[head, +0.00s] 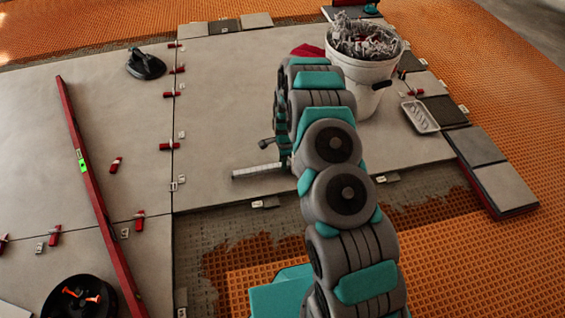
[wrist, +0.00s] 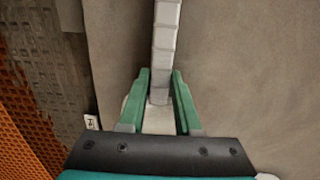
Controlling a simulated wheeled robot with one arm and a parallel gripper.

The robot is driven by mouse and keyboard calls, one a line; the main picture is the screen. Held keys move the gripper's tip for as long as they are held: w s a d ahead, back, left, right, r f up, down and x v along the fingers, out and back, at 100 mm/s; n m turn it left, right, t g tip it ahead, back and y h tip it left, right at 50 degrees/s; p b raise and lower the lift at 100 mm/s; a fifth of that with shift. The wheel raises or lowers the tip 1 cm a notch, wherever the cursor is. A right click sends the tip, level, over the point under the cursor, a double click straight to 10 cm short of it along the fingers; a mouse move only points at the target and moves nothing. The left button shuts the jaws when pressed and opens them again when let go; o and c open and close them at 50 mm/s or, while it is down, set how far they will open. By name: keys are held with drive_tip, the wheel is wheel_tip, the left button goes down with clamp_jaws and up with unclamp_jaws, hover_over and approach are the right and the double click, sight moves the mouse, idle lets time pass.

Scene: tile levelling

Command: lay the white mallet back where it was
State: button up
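The white mallet shows in the head view as a pale, banded bar (head: 257,171) low over the big grey tile, just left of my arm. I cannot tell whether it touches the tile. In the wrist view the mallet (wrist: 166,40) runs from the top edge down between the green fingers of my gripper (wrist: 161,88). The fingers lie close along both its sides and look shut on it. In the head view my gripper (head: 284,163) is partly hidden behind my arm, and so is the mallet's right end. I cannot make out the mallet's head.
A white bucket (head: 362,85) of grey scraps stands at the back right, beside a white tray (head: 420,117). A red level (head: 92,185) lies at the left. A black suction cup (head: 146,65) stands farther back. Clear tile (head: 225,100) surrounds the mallet; a tile gap lies in front.

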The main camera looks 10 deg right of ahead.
drive_tip(key=o, duration=0.4)
drive_tip(key=shift+r, duration=0.1)
wheel_tip(320, 180, up, 11)
drive_tip(key=s+a+r+n, duration=0.1)
drive_tip(key=s+r+n, duration=0.3)
drive_tip(key=s+r, duration=0.6)
drive_tip(key=s+r+n, duration=0.5)
drive_tip(key=s+r, duration=0.1)
drive_tip(key=r, duration=0.7)
drive_tip(key=s+r+n+g, duration=0.1)
drive_tip(key=s+r+n, duration=0.3)
drive_tip(key=s, duration=1)
drive_tip(key=s+d+r+n, duration=0.1)
drive_tip(key=s+r+n, duration=0.4)
drive_tip(key=s, duration=0.8)
drive_tip(key=shift+s+r+g+h+p, duration=0.3)
drive_tip(key=shift+s+r+g+p, duration=0.1)
drive_tip(key=shift+r+p, duration=0.1)
drive_tip(key=shift+w, duration=0.1)
